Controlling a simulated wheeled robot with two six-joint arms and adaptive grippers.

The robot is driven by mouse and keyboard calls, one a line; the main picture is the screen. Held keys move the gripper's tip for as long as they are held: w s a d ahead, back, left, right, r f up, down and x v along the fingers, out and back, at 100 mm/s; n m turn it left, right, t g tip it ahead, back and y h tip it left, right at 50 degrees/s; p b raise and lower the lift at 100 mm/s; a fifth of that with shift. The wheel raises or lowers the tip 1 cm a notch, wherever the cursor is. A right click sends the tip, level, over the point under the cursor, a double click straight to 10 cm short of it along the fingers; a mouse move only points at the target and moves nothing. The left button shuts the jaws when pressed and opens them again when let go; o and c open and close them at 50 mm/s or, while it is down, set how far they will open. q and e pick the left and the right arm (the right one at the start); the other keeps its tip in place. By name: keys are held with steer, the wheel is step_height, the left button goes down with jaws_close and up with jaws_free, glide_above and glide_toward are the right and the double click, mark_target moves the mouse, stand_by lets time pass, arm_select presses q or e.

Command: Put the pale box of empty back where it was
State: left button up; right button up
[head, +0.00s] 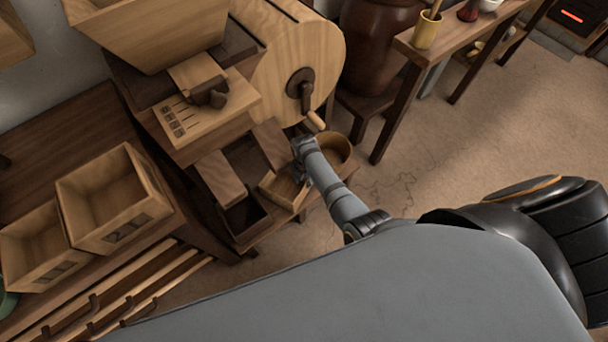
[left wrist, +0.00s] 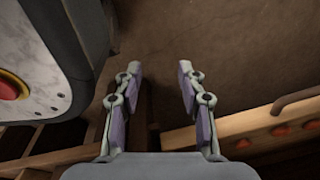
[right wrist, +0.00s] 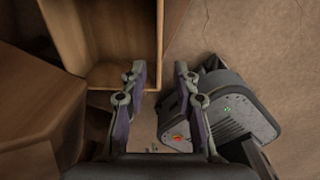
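A small open pale wooden box (head: 283,189) sits low at the front of the wooden mill, and its inside looks empty. My right gripper (head: 301,148) is at its right side. In the right wrist view an open box (right wrist: 112,42), seemingly the same one, lies ahead, and one wall runs up near the gap between my right fingers (right wrist: 160,76). They are apart and I see nothing clamped; whether they straddle the wall I cannot tell. My left gripper (left wrist: 160,80) is open and empty over brown floor, outside the head view.
Two larger pale boxes (head: 113,200) (head: 38,245) with dark labels stand on the left bench. The mill (head: 290,65) has a crank. A round tub (head: 335,148) is beside my right gripper. A side table (head: 455,35) holds a yellow cup (head: 427,30).

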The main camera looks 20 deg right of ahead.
arm_select(q)
steer(key=shift+s, duration=0.8)
arm_select(e)
steer(key=shift+r, duration=0.35)
arm_select(q)
steer(key=shift+d, duration=0.1)
arm_select(e)
steer(key=s+d+f+m, duration=0.4)
steer(key=s+f+m, duration=0.2)
steer(key=s, duration=0.5)
steer(key=s+d+f+m, duration=0.4)
steer(key=s+f+m, duration=0.3)
steer(key=s+m, duration=0.3)
steer(key=s+d+f+m+t+h, duration=0.1)
steer(key=s+d+f+m, duration=0.3)
steer(key=s+m, duration=0.5)
step_height(320, 180, down, 2)
steer(key=s, duration=0.2)
steer(key=shift+s+d+f+m, duration=0.25)
steer(key=shift+s+d+m, duration=0.05)
steer(key=shift+d+m, duration=0.1)
